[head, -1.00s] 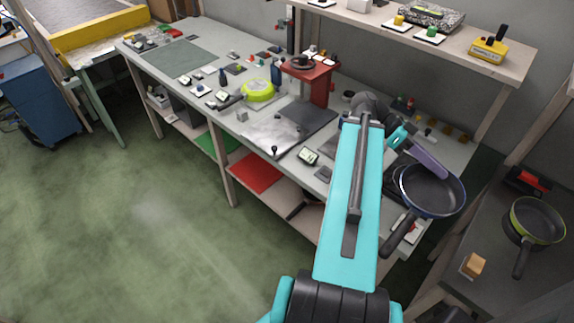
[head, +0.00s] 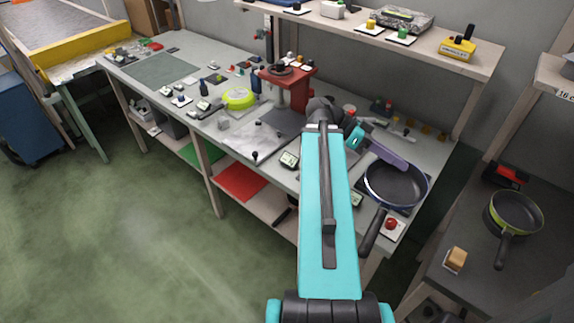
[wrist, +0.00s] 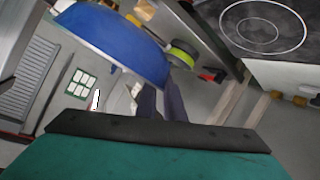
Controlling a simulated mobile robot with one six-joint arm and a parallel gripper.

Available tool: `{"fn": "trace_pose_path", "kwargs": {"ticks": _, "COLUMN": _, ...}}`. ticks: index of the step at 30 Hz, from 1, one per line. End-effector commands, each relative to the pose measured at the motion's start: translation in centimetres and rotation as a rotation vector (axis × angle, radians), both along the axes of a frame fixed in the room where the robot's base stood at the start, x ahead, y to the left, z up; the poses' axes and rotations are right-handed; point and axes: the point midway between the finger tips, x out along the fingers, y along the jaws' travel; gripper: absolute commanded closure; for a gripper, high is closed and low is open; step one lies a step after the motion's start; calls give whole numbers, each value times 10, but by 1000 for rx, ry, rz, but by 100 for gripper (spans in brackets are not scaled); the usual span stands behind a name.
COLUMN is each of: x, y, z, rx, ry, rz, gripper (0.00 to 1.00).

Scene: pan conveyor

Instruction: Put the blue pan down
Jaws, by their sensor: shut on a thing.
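The blue pan (head: 396,184) has a dark inside and a blue rim, with a black handle pointing down-left toward the bench's front edge. In the head view it is over the right end of the workbench, at a dark square plate. I cannot tell whether its base touches the plate. My gripper (head: 380,150) reaches it from the upper left, its purple finger at the pan's rim. In the wrist view the pan's blue outside (wrist: 115,40) shows tilted at the top left, by the fingers. The grip point itself is mostly hidden.
A green-rimmed pan (head: 514,213) sits on a dark side table at the right, with a wooden block (head: 456,260) nearby. A red button box (head: 391,228) is close to the blue pan's handle. A red press (head: 287,90) and a shelf (head: 440,50) stand behind.

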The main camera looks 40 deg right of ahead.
Motion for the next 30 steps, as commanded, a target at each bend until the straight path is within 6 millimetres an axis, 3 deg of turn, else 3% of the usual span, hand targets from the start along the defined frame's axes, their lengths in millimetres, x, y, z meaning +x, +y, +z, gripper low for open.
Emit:
{"fn": "trace_pose_path", "kwargs": {"ticks": 17, "x": 126, "y": 42, "z": -28, "rx": 0, "ry": 2, "rz": 315, "gripper": 100}}
{"fn": "trace_pose_path", "kwargs": {"ticks": 30, "x": 230, "y": 88, "z": -56, "rx": 1, "ry": 2, "rz": 655, "gripper": 100}}
